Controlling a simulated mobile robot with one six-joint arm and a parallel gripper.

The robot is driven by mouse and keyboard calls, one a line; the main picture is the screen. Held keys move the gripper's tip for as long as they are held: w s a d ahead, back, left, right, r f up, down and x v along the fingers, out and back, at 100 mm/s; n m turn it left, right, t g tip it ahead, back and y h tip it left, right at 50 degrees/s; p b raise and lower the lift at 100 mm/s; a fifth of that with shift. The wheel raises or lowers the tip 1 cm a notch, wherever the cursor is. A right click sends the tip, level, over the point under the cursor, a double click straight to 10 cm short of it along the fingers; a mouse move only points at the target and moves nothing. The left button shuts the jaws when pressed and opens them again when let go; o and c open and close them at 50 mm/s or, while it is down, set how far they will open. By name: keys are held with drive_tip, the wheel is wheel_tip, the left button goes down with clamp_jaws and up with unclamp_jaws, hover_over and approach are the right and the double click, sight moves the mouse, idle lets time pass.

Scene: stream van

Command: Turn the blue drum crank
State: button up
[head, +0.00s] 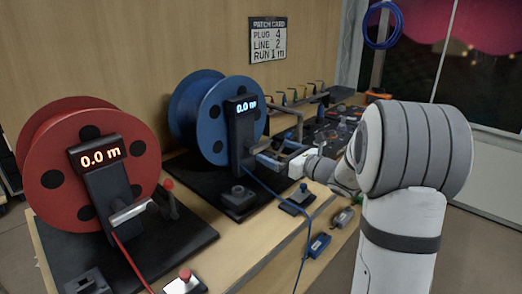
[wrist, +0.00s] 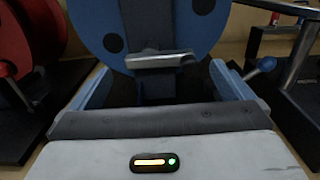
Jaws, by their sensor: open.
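The blue drum (head: 212,118) stands on a dark base, with a black post in front whose display reads 0.0 m. My gripper (head: 280,155) is open at the right of this post. In the wrist view, a silver bar of the crank (wrist: 160,61) lies crosswise between the blue fingertips of my gripper (wrist: 155,85), apparently ahead of them and gripped by neither. A blue ball knob (wrist: 267,63) on a short lever shows just right of the right finger; I cannot tell whether it joins the crank. The crank's lower part is hidden by my gripper.
A red drum (head: 88,155) with its own display and silver crank bar (head: 132,210) stands at left. A blue cable (head: 268,187) runs across the bench. A metal-tube frame (wrist: 300,45) is close on the right. A red button box (head: 185,281) sits at the front edge.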

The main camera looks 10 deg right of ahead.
sight(264, 147)
drive_tip(key=x, duration=0.6)
drive_tip(key=shift+w+a, duration=0.15)
drive_tip(key=shift+a, duration=0.15)
drive_tip(key=c, duration=0.7)
drive_tip(key=shift+a, duration=0.15)
drive_tip(key=shift+c, duration=0.7)
drive_tip(key=shift+f+b, duration=0.15)
drive_tip(key=shift+b, duration=0.45)
drive_tip(key=shift+n+b, duration=0.3)
drive_tip(key=shift+n, duration=0.1)
